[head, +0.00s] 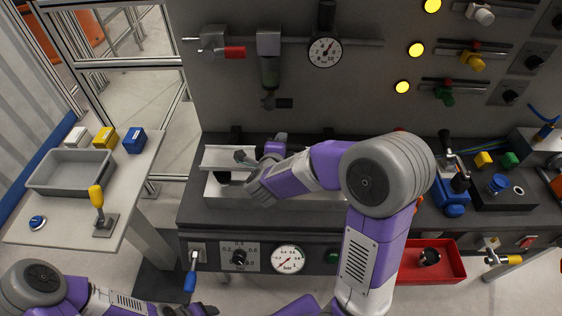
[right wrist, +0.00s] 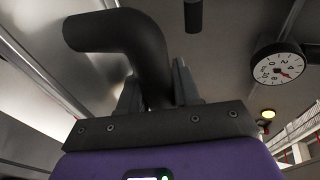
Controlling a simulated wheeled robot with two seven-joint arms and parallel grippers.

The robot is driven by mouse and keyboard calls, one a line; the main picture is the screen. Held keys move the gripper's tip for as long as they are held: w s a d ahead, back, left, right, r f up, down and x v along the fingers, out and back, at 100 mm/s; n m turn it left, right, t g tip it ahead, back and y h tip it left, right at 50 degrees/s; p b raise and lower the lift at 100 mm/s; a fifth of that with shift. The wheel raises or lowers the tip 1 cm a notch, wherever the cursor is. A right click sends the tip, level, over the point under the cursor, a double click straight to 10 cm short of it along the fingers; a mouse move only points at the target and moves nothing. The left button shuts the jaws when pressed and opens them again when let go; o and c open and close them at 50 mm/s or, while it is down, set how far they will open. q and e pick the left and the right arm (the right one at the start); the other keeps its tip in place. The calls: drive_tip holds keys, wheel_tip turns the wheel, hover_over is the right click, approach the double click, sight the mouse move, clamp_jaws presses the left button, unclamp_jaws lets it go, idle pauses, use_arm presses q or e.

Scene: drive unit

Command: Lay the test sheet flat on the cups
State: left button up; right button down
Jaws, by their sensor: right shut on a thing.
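The test sheet (head: 220,156), a pale flat plate, is over the left part of the bench fixture in the head view. My right gripper (head: 244,160) is at its right side and covers part of it. In the right wrist view the jaws (right wrist: 157,92) are shut around a black bent handle (right wrist: 120,32), which seems to belong to the sheet; a bright metal surface lies to its left. A dark round thing, perhaps a cup (head: 223,177), shows under the sheet. Other cups are hidden by my arm. My left gripper (head: 190,311) is low at the bottom edge, partly cut off.
A long silver fixture (head: 225,199) lies under the sheet on the dark bench. The upright panel behind carries a gauge (head: 325,52), valves and lit yellow lamps. A side table with a grey tray (head: 70,183) is at left. A red bin (head: 447,268) is at lower right.

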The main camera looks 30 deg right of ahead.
wheel_tip(320, 180, down, 5)
drive_tip(key=shift+r+b, duration=0.1)
drive_tip(key=shift+b, duration=0.65)
drive_tip(key=c, duration=0.8)
unclamp_jaws()
drive_tip(key=shift+s, duration=0.1)
drive_tip(key=shift+a, duration=0.15)
drive_tip(key=v, duration=1.1)
drive_tip(key=shift+s+a+p, duration=0.2)
drive_tip(key=shift+s+p, duration=0.15)
drive_tip(key=shift+p, duration=0.05)
drive_tip(key=shift+r, duration=0.15)
